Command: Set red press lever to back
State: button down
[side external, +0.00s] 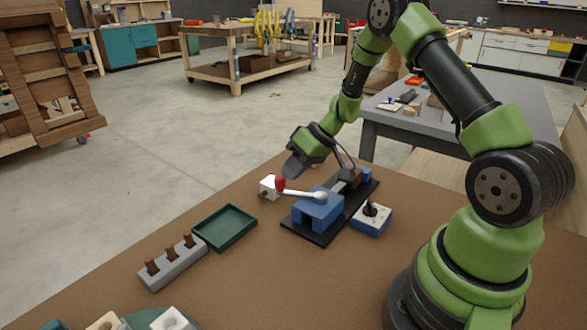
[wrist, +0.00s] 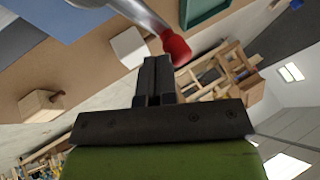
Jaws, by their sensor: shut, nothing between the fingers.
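The press is a blue block (side external: 312,207) on a black base plate (side external: 313,234). Its silver lever (side external: 302,194) reaches left from a round hub and ends in a red knob (side external: 280,183). My gripper (side external: 290,170) is shut and empty, just above and beside the red knob. In the wrist view the shut fingers (wrist: 157,75) sit just below and left of the red knob (wrist: 175,47). I cannot tell whether the fingertips touch it. The silver lever (wrist: 143,15) runs up and left from the knob there.
A white block (side external: 268,186) lies just left of the knob. A green tray (side external: 224,228) and a grey holder with brown pegs (side external: 172,262) are at the left. A blue and white box with a black stick (side external: 371,217) stands right of the press. The brown table's front middle is clear.

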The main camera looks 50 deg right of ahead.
jog(key=shift+a+n, duration=0.15)
jog(key=shift+n, duration=0.35)
jog(key=n+g, duration=0.1)
jog(key=a+n+g+y, duration=0.1)
jog(key=n, duration=0.1)
jog(key=shift+s+a+y, duration=0.2)
jog(key=shift+a+y, duration=0.05)
jog(key=shift+y, duration=0.05)
jog(key=shift+s+a, duration=0.2)
jog(key=shift+a, duration=0.3)
jog(key=shift+s+a+n+g, duration=0.15)
jog(key=shift+a+n+g, duration=0.15)
jog(key=shift+n, duration=0.25)
jog(key=shift+s+a+n+g, duration=0.15)
jog(key=shift+n+g, duration=0.15)
jog(key=shift+n, duration=0.25)
jog(key=n+g, duration=0.1)
jog(key=s+a+n+g, duration=0.1)
jog(key=n, duration=0.1)
jog(key=shift+s+a+n+y, duration=0.2)
jog(key=shift+n+y, duration=0.1)
jog(key=shift+y, duration=0.1)
jog(key=shift+s+a+n+g, duration=0.25)
jog(key=shift+s+n+g, duration=0.3)
jog(key=shift+n, duration=0.25)
jog(key=shift+s+a+n+g, duration=0.2)
jog(key=shift+s+n+g, duration=0.2)
jog(key=shift+n+g, duration=0.35)
